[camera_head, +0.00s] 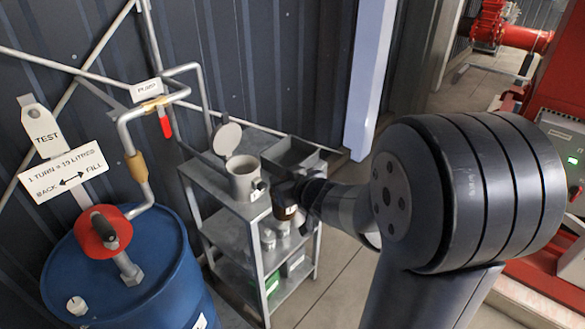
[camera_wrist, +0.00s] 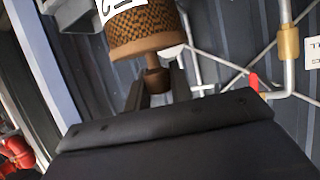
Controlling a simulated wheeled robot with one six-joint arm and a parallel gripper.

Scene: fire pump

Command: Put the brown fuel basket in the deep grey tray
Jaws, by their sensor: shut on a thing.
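The brown fuel basket (camera_wrist: 143,30) fills the top of the wrist view, with a mesh wall, a white label and a brown stem. My gripper (camera_wrist: 158,84) is shut on that stem. In the head view the basket (camera_head: 284,208) shows as a small brown patch beside the dark end of my gripper (camera_head: 296,192), at the front edge of the shelf rack. The deep grey tray (camera_head: 291,153) sits at the back right of the rack's top shelf, behind the gripper. Its near side is partly hidden by my arm.
Several small items sit on the shelf below. A blue drum (camera_head: 130,275) with a red crank and pipework stands left of the rack. Open floor lies right of it.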

